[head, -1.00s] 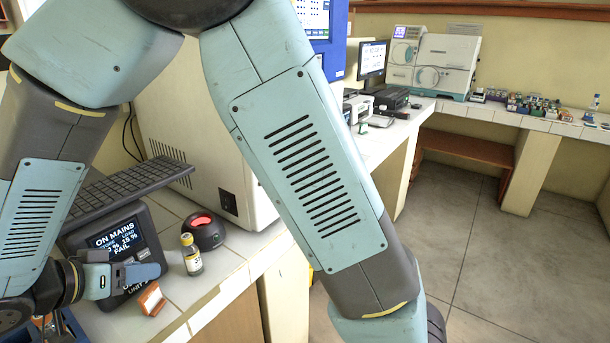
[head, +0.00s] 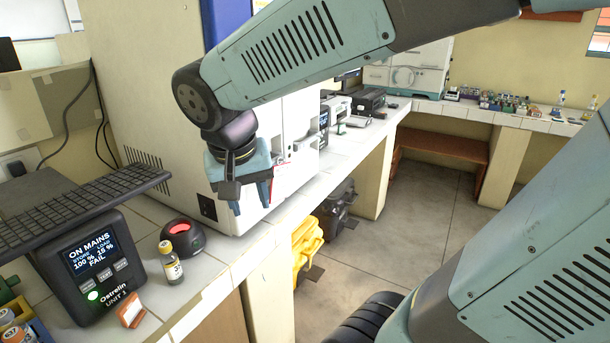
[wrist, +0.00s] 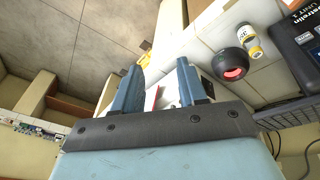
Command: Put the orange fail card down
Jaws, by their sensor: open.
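The orange fail card (head: 131,310), a small orange and white piece, stands on the white tiled bench (head: 205,277) at the lower left of the head view. It is just in front of the dark display unit (head: 97,260) and apart from my gripper. My gripper (head: 251,204) is open, up and to the right of the card, in front of the large white cabinet. The wrist view shows the two blue fingers (wrist: 158,82) spread apart with no card held. A white and red patch shows between them; I cannot tell what it is. The card is not seen there.
A keyboard (head: 85,207) lies above the unit. A yellow case (head: 307,243) is on the floor. Bench tiles right of the vial are clear.

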